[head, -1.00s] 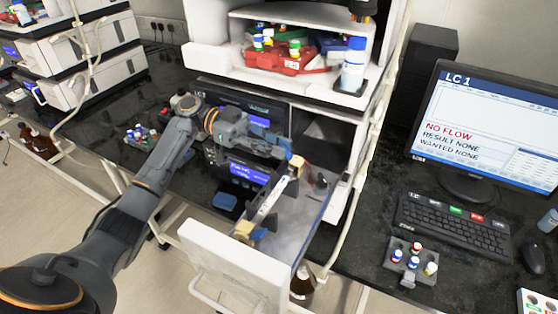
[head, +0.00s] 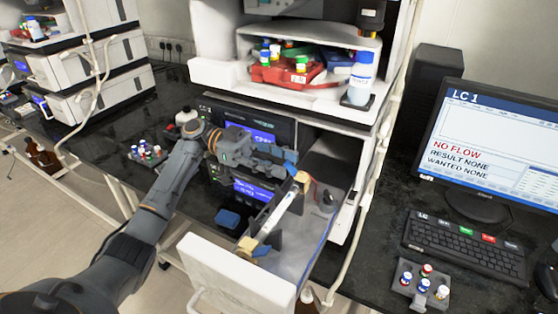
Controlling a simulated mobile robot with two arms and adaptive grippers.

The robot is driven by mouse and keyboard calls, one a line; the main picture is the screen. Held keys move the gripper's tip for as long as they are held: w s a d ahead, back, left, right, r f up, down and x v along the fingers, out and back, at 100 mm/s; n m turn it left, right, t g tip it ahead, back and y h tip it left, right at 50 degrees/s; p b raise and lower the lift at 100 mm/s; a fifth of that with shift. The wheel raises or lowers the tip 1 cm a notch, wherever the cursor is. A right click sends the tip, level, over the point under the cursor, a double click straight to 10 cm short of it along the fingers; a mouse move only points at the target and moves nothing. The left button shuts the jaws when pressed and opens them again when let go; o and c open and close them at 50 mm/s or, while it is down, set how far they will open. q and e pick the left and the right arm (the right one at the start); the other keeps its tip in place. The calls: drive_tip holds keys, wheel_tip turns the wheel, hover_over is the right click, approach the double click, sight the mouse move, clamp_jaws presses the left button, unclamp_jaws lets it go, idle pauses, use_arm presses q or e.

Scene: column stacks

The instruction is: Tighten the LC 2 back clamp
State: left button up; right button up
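An opened compartment with a pale door (head: 238,280) holds a slanted white column (head: 275,212). A tan back clamp (head: 302,179) is at the column's far upper end. A tan front clamp (head: 246,245), with a blue part beside it, is at the near lower end. My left gripper (head: 284,160) reaches in from the left, with its tip beside the back clamp and a blue part there. Its fingers are small and overlap the clamp area, so I cannot tell whether they touch or grip it. My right gripper is out of view. I cannot read an LC 2 label.
A shelf above holds a red tray (head: 285,74) and a white bottle (head: 361,78). A monitor (head: 490,140) reads LC 1 and NO FLOW, behind a keyboard (head: 463,242) and a grey vial rack (head: 420,288). Another vial rack (head: 147,154) stands left of my arm.

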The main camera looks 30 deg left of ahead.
use_arm(q)
drive_tip(key=a, duration=1.2)
drive_tip(key=shift+w, duration=0.2)
drive_tip(key=shift+s+f, duration=0.1)
drive_tip(key=shift+f, duration=0.1)
